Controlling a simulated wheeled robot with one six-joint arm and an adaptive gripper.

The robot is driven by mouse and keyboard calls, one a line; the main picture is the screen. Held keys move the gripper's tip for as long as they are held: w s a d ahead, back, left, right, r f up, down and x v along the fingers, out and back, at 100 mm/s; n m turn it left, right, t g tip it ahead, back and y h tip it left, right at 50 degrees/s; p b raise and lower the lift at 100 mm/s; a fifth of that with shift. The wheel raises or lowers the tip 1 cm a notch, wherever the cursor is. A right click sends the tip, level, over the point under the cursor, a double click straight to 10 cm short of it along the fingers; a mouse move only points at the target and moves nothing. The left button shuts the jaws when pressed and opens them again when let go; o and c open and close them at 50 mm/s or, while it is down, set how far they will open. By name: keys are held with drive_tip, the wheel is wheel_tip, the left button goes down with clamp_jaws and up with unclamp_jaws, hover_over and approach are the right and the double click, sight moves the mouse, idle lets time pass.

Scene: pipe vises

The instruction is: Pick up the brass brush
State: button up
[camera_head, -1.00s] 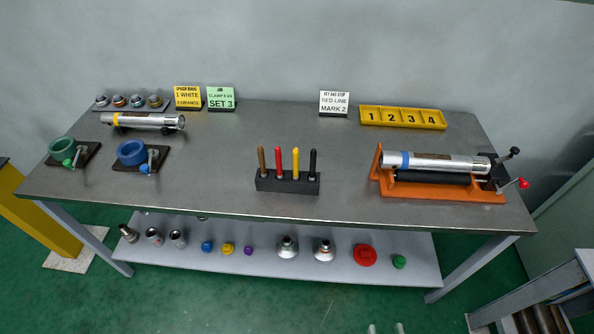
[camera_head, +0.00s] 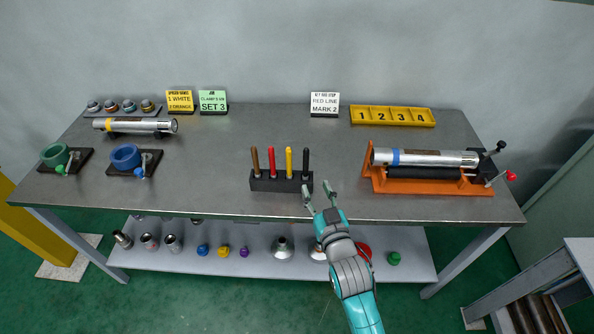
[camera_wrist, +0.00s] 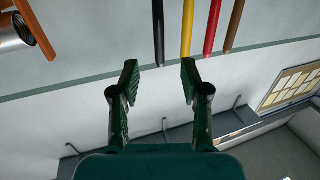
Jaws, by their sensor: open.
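A black holder block (camera_head: 281,185) stands near the front middle of the table. Four upright sticks rise from it: brown (camera_head: 255,161), red (camera_head: 271,161), yellow (camera_head: 289,161) and black (camera_head: 306,163). No brush head shows, so I cannot tell for sure which is the brass brush; the brown one is closest in colour. My gripper (camera_head: 318,190) is open and empty, just in front of the holder's right end. In the wrist view its fingers (camera_wrist: 160,70) point toward the sticks. The black (camera_wrist: 158,35) and yellow (camera_wrist: 187,30) ones are nearest, with red (camera_wrist: 212,28) and brown (camera_wrist: 235,25) to the right.
An orange stand (camera_head: 425,186) with a silver pipe (camera_head: 430,159) is to the right. Blue (camera_head: 126,157) and green (camera_head: 56,156) vises and another pipe (camera_head: 135,125) are at left. A yellow numbered tray (camera_head: 393,116) and signs stand behind. The middle back of the table is clear.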

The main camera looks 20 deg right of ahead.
sight(307, 163)
drive_tip(key=w, duration=0.5)
drive_tip(key=shift+w+r, duration=0.1)
drive_tip(key=shift+w, duration=0.25)
drive_tip(key=shift+w+d+r, duration=0.1)
drive_tip(key=shift+w+d, duration=0.05)
drive_tip(key=shift+w, duration=2.55)
clamp_jaws()
